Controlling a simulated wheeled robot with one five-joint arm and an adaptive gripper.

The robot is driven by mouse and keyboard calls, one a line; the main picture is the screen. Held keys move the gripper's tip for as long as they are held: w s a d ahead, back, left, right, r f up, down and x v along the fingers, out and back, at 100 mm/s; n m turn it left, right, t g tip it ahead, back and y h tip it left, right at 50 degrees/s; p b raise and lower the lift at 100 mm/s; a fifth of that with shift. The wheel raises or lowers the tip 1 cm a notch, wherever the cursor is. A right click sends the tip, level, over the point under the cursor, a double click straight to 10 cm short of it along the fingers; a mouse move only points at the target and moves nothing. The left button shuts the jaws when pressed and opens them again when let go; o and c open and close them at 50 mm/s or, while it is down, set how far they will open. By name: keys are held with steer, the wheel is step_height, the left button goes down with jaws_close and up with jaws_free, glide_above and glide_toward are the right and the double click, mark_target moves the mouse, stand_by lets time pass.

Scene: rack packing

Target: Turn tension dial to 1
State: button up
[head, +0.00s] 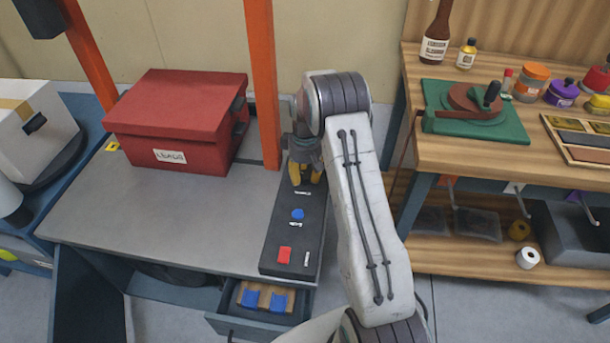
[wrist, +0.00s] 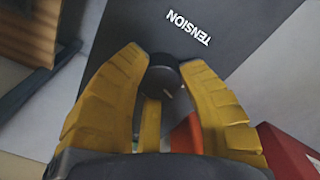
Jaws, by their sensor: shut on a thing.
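The tension dial (wrist: 163,76) is a round black knob with a light pointer mark, seen in the wrist view. The word TENSION (wrist: 188,27) is printed on the dark panel beside it. My gripper (wrist: 163,72) has yellow fingers, closed on the dial from both sides. In the head view my gripper (head: 306,178) points down at the far end of the dark control panel (head: 282,235), and the dial is hidden there by the fingers. No scale numbers can be read around the dial.
A red lidded box (head: 178,120) stands left on the grey table (head: 130,215). An orange post (head: 262,80) rises close beside my gripper. An open drawer (head: 260,308) sits below.

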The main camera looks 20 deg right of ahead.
mark_target(305, 174)
steer(key=shift+s+f+n, duration=0.15)
steer(key=shift+n, duration=2.05)
steer(key=o, duration=1.2)
steer(key=shift+o, duration=0.2)
step_height(305, 174, up, 12)
